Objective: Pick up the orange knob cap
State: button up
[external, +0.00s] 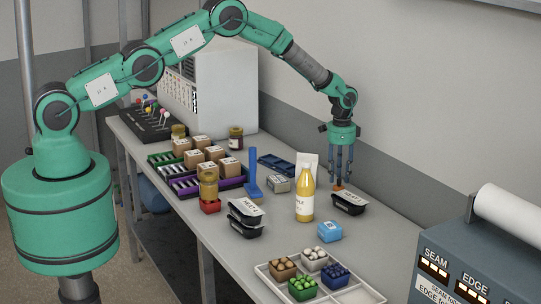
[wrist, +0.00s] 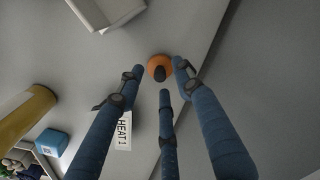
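The orange knob cap (external: 338,187) is a small round piece on the table, close by the black tray with a white label (external: 349,202). In the wrist view the orange knob cap (wrist: 155,62) shows as an orange disc with a dark centre, near the top middle. My gripper (external: 340,174) points straight down just above it. In the wrist view the blue fingers of my gripper (wrist: 160,76) are spread, with their tips around the near side of the cap. I see no clear contact, and nothing is held.
A blue box (external: 329,232) lies nearer the front. The wall (external: 385,160) is close behind my gripper. A divided white tray (external: 345,297) and a grey machine (external: 440,270) are at the front right.

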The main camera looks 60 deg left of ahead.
aim_at(339, 184)
jog(key=shift+f, duration=1.15)
jog(key=shift+c, duration=0.5)
jog(key=c, duration=0.7)
